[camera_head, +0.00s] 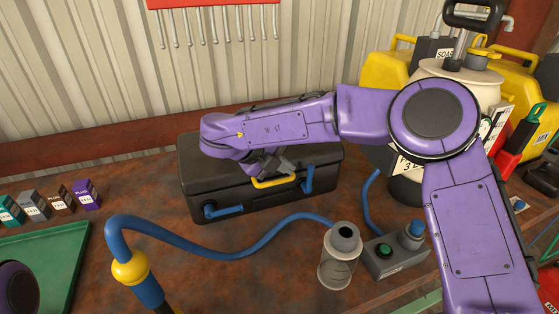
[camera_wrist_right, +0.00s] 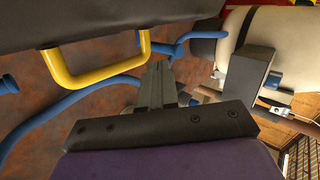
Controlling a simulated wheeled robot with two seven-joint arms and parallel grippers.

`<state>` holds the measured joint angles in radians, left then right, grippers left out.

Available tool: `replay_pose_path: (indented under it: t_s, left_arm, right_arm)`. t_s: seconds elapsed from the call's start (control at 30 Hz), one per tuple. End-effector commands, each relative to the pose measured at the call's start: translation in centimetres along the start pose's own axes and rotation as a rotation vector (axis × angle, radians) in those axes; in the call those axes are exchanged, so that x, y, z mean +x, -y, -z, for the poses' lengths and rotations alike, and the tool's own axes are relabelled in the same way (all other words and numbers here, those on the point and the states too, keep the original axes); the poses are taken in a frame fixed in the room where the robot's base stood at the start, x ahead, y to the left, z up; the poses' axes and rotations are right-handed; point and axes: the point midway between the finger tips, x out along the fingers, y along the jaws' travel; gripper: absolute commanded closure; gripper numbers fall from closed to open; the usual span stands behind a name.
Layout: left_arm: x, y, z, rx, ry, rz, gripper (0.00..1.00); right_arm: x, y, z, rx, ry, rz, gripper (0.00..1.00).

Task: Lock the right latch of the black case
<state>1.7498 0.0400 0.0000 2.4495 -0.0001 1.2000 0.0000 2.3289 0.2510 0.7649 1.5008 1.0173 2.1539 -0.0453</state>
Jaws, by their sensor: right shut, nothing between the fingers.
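The black case (camera_head: 262,205) stands closed on the rusty worktop, with a yellow handle (camera_head: 275,183) on its front. The right latch (camera_head: 308,179) is a blue lever standing roughly upright, just right of the handle; it also shows in the right wrist view (camera_wrist_right: 145,42). The left latch (camera_head: 222,210) is a blue lever lying roughly level. My right gripper (camera_head: 284,165) is shut and empty in front of the case, near the handle and right latch. In the right wrist view its fingertips (camera_wrist_right: 159,68) sit just below the right latch; contact cannot be told. My left gripper is out of view.
A blue hose (camera_head: 200,252) curves across the worktop before the case. A grey canister (camera_head: 340,262) and a box with a green button (camera_head: 388,255) stand front right. Small boxes (camera_head: 62,200) and a green tray (camera_head: 62,240) are at left.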

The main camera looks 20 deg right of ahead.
Motion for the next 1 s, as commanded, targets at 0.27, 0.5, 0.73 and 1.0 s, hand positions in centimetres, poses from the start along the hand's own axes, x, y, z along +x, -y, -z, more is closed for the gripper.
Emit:
replay_pose_path:
  t_s: [0.27, 0.5, 0.73, 1.0]
  left_arm:
    - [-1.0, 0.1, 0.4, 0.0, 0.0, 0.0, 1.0]
    - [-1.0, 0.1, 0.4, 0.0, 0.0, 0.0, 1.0]
    - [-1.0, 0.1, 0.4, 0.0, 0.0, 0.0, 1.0]
    - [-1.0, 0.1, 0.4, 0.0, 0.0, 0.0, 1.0]
  right_arm:
    - [4.3, 0.1, 0.0, 0.0, 0.0, -0.001, 1.0]
    - [5.2, 0.0, 0.0, 0.0, 0.002, 0.0, 1.0]
    - [5.2, 0.0, 0.0, 0.0, 0.002, -0.001, 1.0]
    - [5.4, 0.6, 0.1, 0.01, 0.009, -0.055, 1.0]
